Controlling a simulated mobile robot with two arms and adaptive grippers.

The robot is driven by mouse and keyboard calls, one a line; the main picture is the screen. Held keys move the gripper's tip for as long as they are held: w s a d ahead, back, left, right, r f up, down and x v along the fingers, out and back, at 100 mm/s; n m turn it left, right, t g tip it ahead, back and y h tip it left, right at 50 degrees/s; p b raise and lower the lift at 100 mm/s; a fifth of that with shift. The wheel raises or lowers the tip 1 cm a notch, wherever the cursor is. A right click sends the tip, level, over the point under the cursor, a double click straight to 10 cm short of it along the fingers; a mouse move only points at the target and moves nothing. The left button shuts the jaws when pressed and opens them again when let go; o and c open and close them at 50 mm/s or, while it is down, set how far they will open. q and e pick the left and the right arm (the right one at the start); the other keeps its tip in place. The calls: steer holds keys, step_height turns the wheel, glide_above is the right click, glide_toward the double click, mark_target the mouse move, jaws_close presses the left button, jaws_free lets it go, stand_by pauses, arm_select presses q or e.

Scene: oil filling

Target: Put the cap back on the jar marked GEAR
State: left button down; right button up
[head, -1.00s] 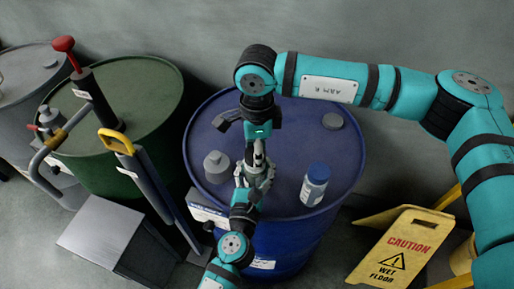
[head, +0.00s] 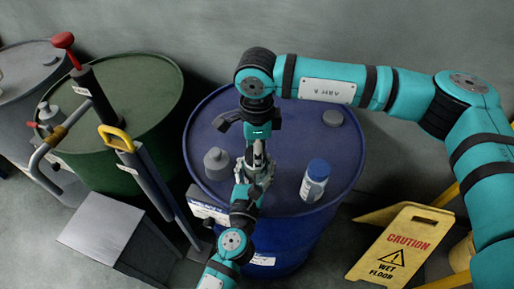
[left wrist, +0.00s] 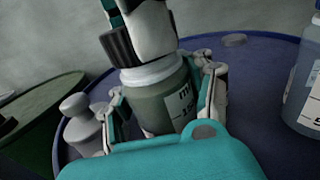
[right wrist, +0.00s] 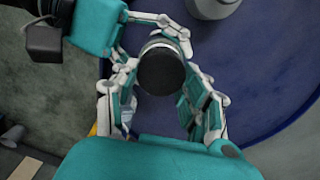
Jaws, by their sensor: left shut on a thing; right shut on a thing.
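My left gripper (left wrist: 165,110) is shut around a grey-green jar (left wrist: 158,98) above the blue drum (head: 285,203). My right gripper (right wrist: 162,85) is shut on a black ribbed cap (right wrist: 161,72). In the left wrist view the cap (left wrist: 120,48) is at the jar's mouth, over the pale neck; whether it is seated cannot be told. In the head view the right gripper (head: 258,150) is directly above the left gripper (head: 253,175), and both hide most of the jar.
A grey bottle (head: 216,164) stands left on the drum. A white bottle with a blue cap (head: 315,181) stands right, and a grey disc (head: 333,118) lies behind. A green drum (head: 150,110) is left; a yellow caution sign (head: 400,245) is at right front.

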steer(key=m, duration=0.3)
steer(key=shift+m, duration=0.3)
steer(key=m, duration=0.5)
steer(key=shift+s+a, duration=0.1)
steer(key=shift+s, duration=0.05)
steer(key=m, duration=1)
steer(key=shift+a, duration=0.15)
steer(key=m, duration=0.5)
steer(key=shift+a, duration=0.1)
steer(key=m, duration=0.5)
steer(key=shift+a+m, duration=0.1)
steer(key=shift+m, duration=0.2)
steer(key=m, duration=0.5)
steer(key=shift+a+f+m, duration=0.15)
steer(key=shift+a+m, duration=0.15)
steer(key=shift+m, duration=0.9)
steer(key=shift+w+d+m, duration=0.25)
steer(key=shift+m, duration=0.85)
steer(key=o, duration=0.7)
